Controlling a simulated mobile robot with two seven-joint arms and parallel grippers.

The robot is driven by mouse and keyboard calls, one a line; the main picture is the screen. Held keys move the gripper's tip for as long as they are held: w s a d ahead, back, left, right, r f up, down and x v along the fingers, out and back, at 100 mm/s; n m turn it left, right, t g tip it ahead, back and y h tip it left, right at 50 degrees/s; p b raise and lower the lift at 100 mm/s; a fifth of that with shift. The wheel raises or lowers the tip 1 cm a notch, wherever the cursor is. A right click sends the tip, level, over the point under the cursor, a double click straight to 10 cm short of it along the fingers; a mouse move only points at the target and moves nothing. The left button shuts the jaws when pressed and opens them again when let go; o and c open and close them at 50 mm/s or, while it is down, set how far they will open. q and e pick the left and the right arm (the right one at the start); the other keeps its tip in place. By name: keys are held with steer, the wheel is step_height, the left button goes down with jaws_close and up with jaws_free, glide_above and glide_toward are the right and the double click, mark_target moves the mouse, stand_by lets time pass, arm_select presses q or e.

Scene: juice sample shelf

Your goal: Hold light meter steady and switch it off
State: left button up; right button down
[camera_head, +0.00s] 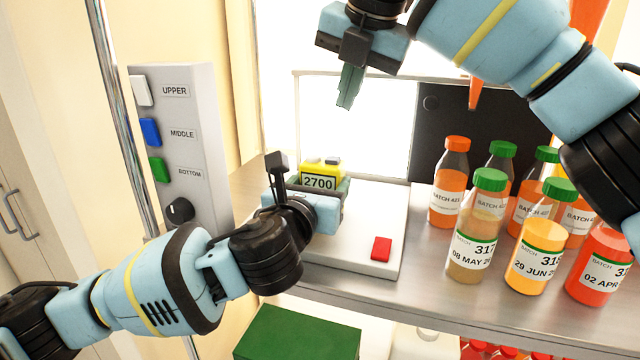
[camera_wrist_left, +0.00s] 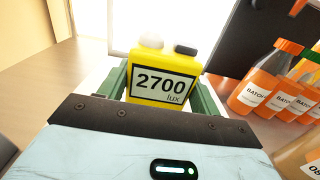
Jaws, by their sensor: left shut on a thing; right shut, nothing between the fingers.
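The light meter (camera_head: 318,182) is a small yellow box with a display reading 2700. My left gripper (camera_head: 325,190) is shut on it, over the white base of a stand. In the left wrist view the yellow meter (camera_wrist_left: 162,80) sits between the two green fingers (camera_wrist_left: 160,92), its display reads 2700 lux, and a pale knob and a dark button are on its top. My right gripper (camera_head: 347,88) is shut and empty, with its green fingers pointing down, above and apart from the meter, in front of the bright panel.
The white base (camera_head: 350,250) carries a red button (camera_head: 381,248). Several juice bottles (camera_head: 478,230) stand on the metal shelf (camera_head: 450,300) to the right. A grey switch panel (camera_head: 200,130) stands on the left. A green box (camera_head: 298,335) is below.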

mark_target(335, 161)
steer(key=n+t, duration=0.1)
steer(key=n, duration=1)
steer(key=w+a+r+n+t, duration=0.1)
steer(key=n+t, duration=0.1)
steer(key=n, duration=1)
steer(key=n+t, duration=0.1)
steer(key=n, duration=1)
steer(key=shift+w+a+r+n+y, duration=0.2)
steer(key=shift+a+r+n+y, duration=0.1)
steer(key=shift+a, duration=0.05)
steer(key=shift+f, duration=4.45)
steer(key=shift+f, duration=0.1)
steer(key=shift+f, duration=0.3)
